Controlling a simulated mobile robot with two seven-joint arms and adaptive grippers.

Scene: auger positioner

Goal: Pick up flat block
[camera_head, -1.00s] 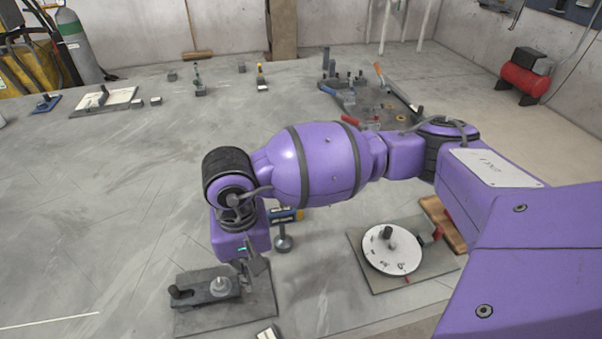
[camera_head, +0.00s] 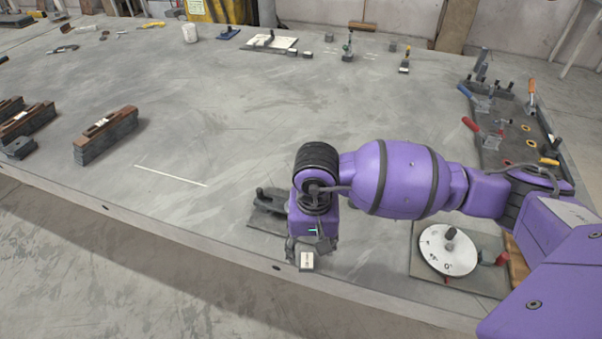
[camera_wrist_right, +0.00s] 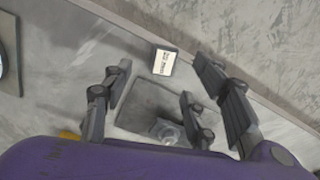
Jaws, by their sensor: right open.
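A small flat block (camera_head: 306,261) with a white printed label on top lies near the front edge of the table. I take it for the flat block. It also shows in the right wrist view (camera_wrist_right: 164,61), apart from the grey fixture plate. My right gripper (camera_head: 308,246) points down, open and empty, above and just behind the block. In the right wrist view its fingers (camera_wrist_right: 161,67) are spread, with the block at the far end of the gap. I cannot tell whether they touch it. My left gripper is not in view.
A grey plate with a dark clamp (camera_head: 268,201) sits behind my right gripper, partly hidden by it. A white dial on a plate (camera_head: 447,250) stands to the right. Wood-topped blocks (camera_head: 106,136) stand at the left. The table's middle is clear.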

